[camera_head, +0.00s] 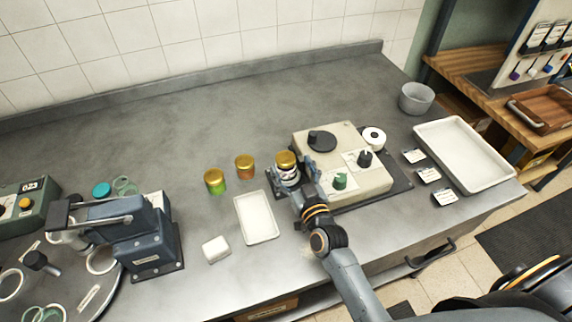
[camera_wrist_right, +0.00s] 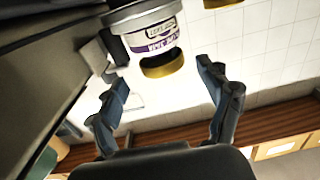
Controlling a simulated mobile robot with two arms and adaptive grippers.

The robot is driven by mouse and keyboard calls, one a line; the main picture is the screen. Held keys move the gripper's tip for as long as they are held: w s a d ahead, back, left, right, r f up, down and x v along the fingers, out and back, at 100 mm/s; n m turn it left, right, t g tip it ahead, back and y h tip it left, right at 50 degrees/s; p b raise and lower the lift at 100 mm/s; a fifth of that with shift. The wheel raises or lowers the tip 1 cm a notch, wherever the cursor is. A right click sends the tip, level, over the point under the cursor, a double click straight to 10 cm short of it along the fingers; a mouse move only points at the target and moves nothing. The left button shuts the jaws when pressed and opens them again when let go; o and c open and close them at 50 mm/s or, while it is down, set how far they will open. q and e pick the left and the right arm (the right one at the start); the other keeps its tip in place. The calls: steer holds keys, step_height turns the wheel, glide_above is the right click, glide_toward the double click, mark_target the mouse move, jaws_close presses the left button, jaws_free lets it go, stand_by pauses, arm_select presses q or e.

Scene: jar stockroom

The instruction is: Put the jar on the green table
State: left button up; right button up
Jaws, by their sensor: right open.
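A jar with a gold lid and a white and purple label (camera_head: 286,160) stands on the grey counter beside the beige machine. It also shows in the right wrist view (camera_wrist_right: 152,36), just ahead of the fingertips. My right gripper (camera_head: 292,180) is at this jar, on its near side, and partly hides its body. In the right wrist view my right gripper (camera_wrist_right: 162,76) has its fingers spread with nothing held between them. My left gripper is not in view. I see no green table.
A green jar (camera_head: 215,182) and an orange jar (camera_head: 245,167) stand left of the gripper. A white tray (camera_head: 257,218) lies in front. The beige machine (camera_head: 372,183) is close on the right. The counter's back (camera_head: 190,120) is clear. A wooden table (camera_head: 460,67) stands beyond.

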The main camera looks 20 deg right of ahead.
mark_target(286, 157)
steer(key=w, duration=0.4)
steer(key=shift+a+p, duration=0.3)
steer(key=shift+p, duration=0.05)
steer(key=shift+s, duration=0.15)
steer(key=shift+c, duration=1.2)
steer(key=shift+r, duration=0.1)
steer(key=c, duration=1.3)
steer(key=shift+r+p, duration=0.75)
steer(key=shift+p, duration=0.05)
steer(key=shift+c, duration=0.2)
step_height(286, 157, up, 2)
steer(key=shift+r+p, duration=0.1)
steer(key=shift+p, duration=1)
steer(key=s+a+r+p, duration=0.4)
steer(key=s+r+p, duration=0.4)
steer(key=s, duration=0.5)
steer(key=s+d+f+b, duration=0.1)
steer(key=s+d+b, duration=0.1)
steer(key=s+b, duration=0.2)
steer(key=s+d+f+h+b, duration=0.1)
steer(key=s+d+f+b, duration=0.1)
steer(key=b, duration=0.9)
steer(key=shift+s+d+m, duration=0.3)
steer(key=shift+s+d, duration=0.55)
steer(key=shift+s, duration=0.4)
